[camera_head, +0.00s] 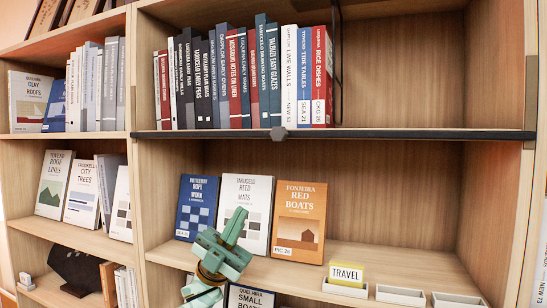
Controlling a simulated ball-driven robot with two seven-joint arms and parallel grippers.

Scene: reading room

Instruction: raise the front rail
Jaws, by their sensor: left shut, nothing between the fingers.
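The front rail (400,134) is a dark bar that runs level across the front edge of the upper middle shelf. A grey knob (278,134) sits on it left of its middle. The rail lies low, at the foot of the row of books. My left gripper (238,214) is teal and shut with nothing in it. In the picture it is below and left of the knob, in front of the lower shelf's books and apart from the rail. My right gripper is not in view.
Upright books (236,80) fill the left half of the upper shelf; its right half is empty. A thin dark wire bookend (337,60) stands beside them. Below, several books face outward, including an orange one (299,222). A yellow TRAVEL sign (346,274) and white trays (400,295) line the lower shelf's front.

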